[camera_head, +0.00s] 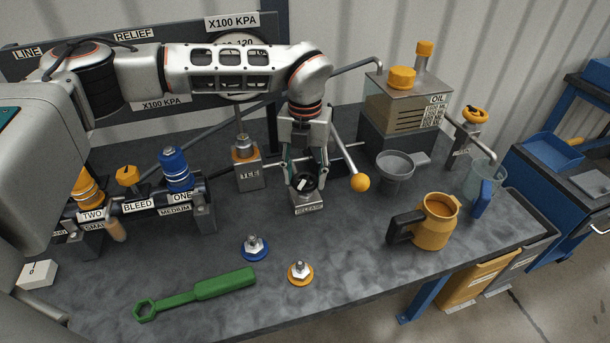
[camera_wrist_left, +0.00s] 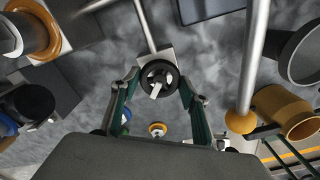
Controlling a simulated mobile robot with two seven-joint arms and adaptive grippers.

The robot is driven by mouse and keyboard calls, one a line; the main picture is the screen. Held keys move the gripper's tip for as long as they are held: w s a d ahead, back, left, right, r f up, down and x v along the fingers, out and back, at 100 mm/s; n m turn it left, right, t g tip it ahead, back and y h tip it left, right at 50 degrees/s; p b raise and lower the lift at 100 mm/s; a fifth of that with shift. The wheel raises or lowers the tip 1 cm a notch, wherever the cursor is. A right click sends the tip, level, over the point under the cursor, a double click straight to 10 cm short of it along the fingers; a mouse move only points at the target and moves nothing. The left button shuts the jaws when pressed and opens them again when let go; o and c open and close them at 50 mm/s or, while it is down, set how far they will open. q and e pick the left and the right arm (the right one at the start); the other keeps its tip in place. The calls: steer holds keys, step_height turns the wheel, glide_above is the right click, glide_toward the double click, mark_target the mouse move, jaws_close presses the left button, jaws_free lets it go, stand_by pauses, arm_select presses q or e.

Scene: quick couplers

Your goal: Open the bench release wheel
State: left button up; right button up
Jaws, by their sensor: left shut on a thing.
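The bench release wheel (camera_head: 302,184) is a small black handwheel with a pale mark. It sits on a grey block labelled RELEASE (camera_head: 308,208) near the middle of the bench. In the left wrist view the wheel (camera_wrist_left: 158,78) shows its black rim and a white bar across it. My left gripper (camera_head: 304,186) points down over the wheel and is shut on it, with one finger at each side. The fingers partly hide the wheel's rim in the head view. My right gripper is not in view.
A lever with an orange ball (camera_head: 360,183) stands close to the right of my left gripper. A TEE block (camera_head: 249,172) stands to its left. A grey funnel (camera_head: 395,167), an orange jug (camera_head: 436,222) and a green wrench (camera_head: 195,293) are also on the bench.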

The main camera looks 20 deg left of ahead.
mark_target(305, 179)
arm_select(q)
steer(key=n, duration=0.4)
steer(key=shift+n+b, duration=0.3)
steer(key=shift+n, duration=1.6)
steer(key=o, duration=1.1)
step_height(305, 179, up, 12)
